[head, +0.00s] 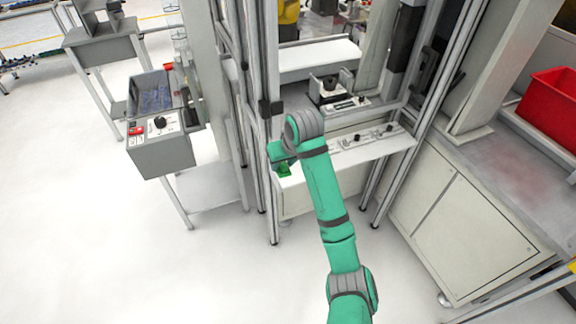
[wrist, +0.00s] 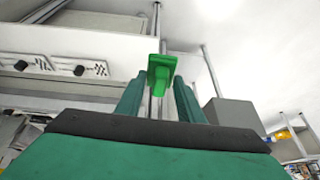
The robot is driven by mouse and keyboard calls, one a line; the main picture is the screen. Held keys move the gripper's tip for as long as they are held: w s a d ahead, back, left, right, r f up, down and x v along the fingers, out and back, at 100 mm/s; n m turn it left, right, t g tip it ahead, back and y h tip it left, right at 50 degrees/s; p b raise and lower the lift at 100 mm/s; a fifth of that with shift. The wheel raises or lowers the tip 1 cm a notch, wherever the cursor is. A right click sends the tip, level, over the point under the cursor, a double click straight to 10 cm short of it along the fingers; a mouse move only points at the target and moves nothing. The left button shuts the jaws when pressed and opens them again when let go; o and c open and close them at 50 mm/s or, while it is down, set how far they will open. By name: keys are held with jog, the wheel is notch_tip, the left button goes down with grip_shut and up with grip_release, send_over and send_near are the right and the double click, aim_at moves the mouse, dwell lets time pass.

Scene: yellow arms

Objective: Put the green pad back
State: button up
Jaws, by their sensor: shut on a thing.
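The green pad (wrist: 161,72) is a small bright green block in the wrist view, between the tips of my two fingers. My gripper (wrist: 160,88) is shut on it. In the head view the green pad (head: 284,169) shows as a small bright patch just below my gripper (head: 281,160), over the left end of the white shelf (head: 345,150) of the workstation. I cannot tell whether the pad touches the shelf. Part of the pad is hidden by my wrist and fingers.
Aluminium posts (head: 272,110) stand close to the left of my gripper. Small black-knobbed fixtures (head: 357,137) line the shelf to the right. A grey control box (head: 160,130) stands farther left, and a red bin (head: 552,105) is at far right. The floor in front is clear.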

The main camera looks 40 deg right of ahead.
jog(key=s+d+r, duration=0.2)
jog(key=s+r, duration=0.1)
jog(key=shift+g, duration=0.4)
jog(key=w+d+f, duration=0.2)
jog(key=w+f, duration=0.1)
jog(key=w+d+f, duration=0.2)
jog(key=w+f, duration=0.1)
jog(key=w, duration=0.1)
jog(key=w+d+f, duration=0.2)
jog(key=w+f, duration=0.1)
jog(key=w, duration=0.1)
jog(key=shift+f, duration=0.15)
jog(key=shift+w+d+f, duration=0.2)
jog(key=shift+w+f, duration=0.25)
jog(key=shift+f, duration=1.65)
jog(key=o, duration=0.9)
